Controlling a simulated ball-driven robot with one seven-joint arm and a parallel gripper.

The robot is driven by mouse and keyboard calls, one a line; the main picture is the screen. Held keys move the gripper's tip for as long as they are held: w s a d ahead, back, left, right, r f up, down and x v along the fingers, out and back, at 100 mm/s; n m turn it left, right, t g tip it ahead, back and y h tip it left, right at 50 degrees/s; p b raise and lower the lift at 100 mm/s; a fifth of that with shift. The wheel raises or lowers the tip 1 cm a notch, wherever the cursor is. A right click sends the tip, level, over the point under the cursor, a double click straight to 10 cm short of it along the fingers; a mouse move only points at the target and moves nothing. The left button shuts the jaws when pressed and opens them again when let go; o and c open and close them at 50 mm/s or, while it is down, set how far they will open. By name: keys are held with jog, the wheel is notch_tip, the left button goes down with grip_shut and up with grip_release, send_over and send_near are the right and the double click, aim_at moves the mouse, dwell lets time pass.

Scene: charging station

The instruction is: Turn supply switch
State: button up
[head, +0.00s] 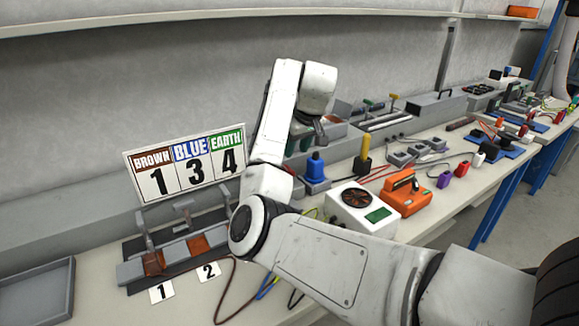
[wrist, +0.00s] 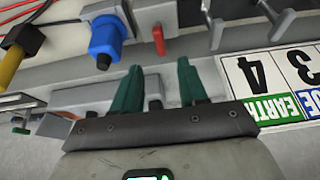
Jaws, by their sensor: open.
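A small red lever (wrist: 158,40), which looks like the supply switch, shows in the wrist view on a grey block. It lies just beyond the gap between my fingertips and appears apart from them. My gripper (wrist: 159,66) is open, with two dark green fingers spread and nothing between them. In the head view my gripper (head: 299,146) is behind my arm, to the right of the sign. I cannot make out the red lever in the head view. My arm covers that area.
A blue plug (wrist: 106,38) stands beside the red lever and also shows in the head view (head: 316,166). A numbered sign (head: 187,166) stands to the left. A white box with a fan (head: 362,208) and an orange device (head: 404,193) are to the right.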

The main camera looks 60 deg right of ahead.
aim_at(291, 170)
jog(key=x, duration=0.8)
jog(key=shift+w+f, duration=0.1)
jog(key=shift+f, duration=0.25)
grip_shut()
